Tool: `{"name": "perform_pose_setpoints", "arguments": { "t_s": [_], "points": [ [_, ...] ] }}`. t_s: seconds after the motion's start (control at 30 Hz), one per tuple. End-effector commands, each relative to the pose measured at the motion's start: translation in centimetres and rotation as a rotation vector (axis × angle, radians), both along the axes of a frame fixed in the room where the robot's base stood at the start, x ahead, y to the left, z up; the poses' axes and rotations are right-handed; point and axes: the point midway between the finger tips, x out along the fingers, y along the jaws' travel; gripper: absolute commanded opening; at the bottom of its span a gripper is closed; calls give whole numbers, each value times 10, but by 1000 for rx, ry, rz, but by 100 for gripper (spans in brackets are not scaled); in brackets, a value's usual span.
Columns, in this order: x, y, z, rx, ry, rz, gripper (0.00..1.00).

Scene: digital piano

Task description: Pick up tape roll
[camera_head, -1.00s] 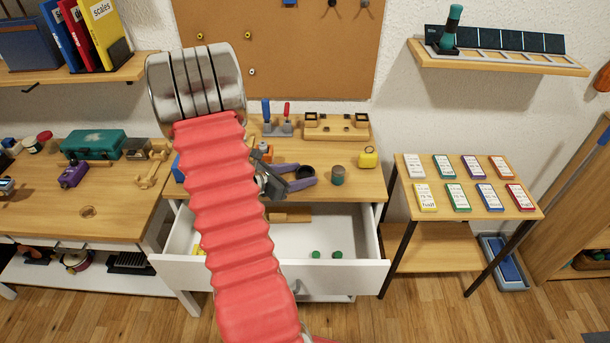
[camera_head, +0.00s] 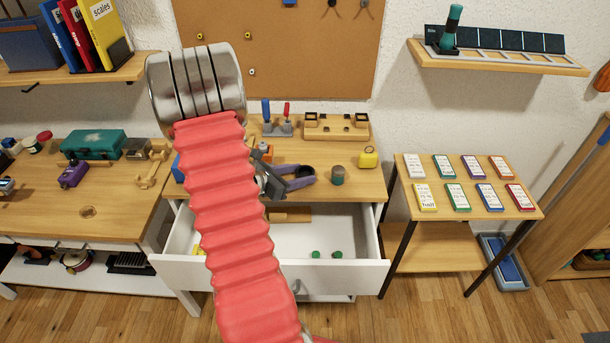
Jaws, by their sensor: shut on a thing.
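The tape roll (camera_head: 306,171) is a small dark ring on the wooden desk top, near the middle of the picture. My gripper (camera_head: 303,176) has purple fingers and reaches in from the left, just above the front part of the desk. Its fingers are shut on the tape roll, one on each side, with the roll at their tips. I cannot tell whether the roll still touches the desk. My red ribbed arm hides the left part of the desk and of the drawer.
A dark jar with a teal band (camera_head: 338,175) stands just right of my gripper, and a yellow object (camera_head: 368,158) lies farther right. A wooden stand (camera_head: 337,128) is behind. The open white drawer (camera_head: 350,272) juts out below. A card table (camera_head: 460,212) stands at right.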

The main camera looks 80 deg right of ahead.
Motion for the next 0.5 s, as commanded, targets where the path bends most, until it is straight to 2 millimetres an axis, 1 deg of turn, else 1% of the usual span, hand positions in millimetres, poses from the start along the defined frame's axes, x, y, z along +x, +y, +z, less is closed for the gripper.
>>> {"name": "perform_pose_setpoints", "arguments": {
  "t_s": [0.27, 0.37, 0.5],
  "points": [
    [0, 0, 2, -1, -1, 0, 24],
    [0, 0, 8, -2, 0, 1, 24],
    [0, 0, 22, -3, -2, 0, 24]
  ]
}}
